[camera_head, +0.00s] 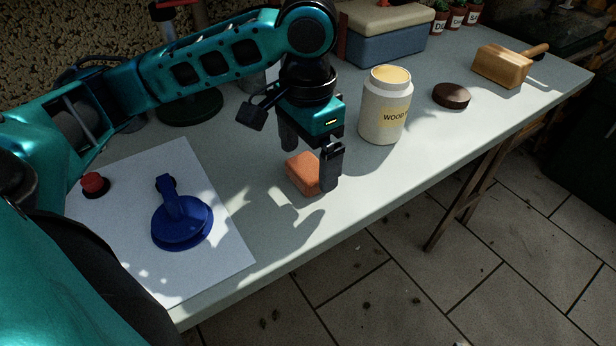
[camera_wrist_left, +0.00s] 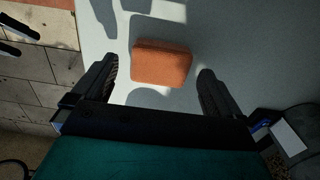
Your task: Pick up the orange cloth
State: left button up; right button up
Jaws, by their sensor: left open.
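The orange cloth (camera_head: 303,172) is a small block-like orange piece lying on the grey-white table, near its front edge. In the left wrist view the cloth (camera_wrist_left: 162,64) lies flat, ahead of and between my two fingers. My left gripper (camera_head: 311,158) is open above the table, and one finger hides part of the cloth in the head view. The left gripper also shows in the left wrist view (camera_wrist_left: 158,88), with nothing between its fingers. I cannot tell whether it touches the cloth. My right gripper does not show clearly in the frames.
A white jar (camera_head: 385,122) labelled wood stands right of the gripper, with a dark round disc (camera_head: 451,95) beyond it. A blue suction cup (camera_head: 182,222) and red knob (camera_head: 94,184) stand on white paper (camera_head: 221,255) at left. A wooden mallet (camera_head: 501,66) lies far right.

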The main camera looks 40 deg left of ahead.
aim_at(308, 166)
pick_arm(q)
notch_tip(308, 166, down, 3)
jog(key=shift+r+b, duration=0.2)
jog(key=shift+b, duration=0.1)
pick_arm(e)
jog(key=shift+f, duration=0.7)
pick_arm(q)
jog(key=shift+c, duration=0.4)
jog(key=c, duration=0.9)
jog(key=shift+r, duration=0.1)
jog(key=shift+r+p, duration=4.75)
jog(key=shift+r, duration=5.25)
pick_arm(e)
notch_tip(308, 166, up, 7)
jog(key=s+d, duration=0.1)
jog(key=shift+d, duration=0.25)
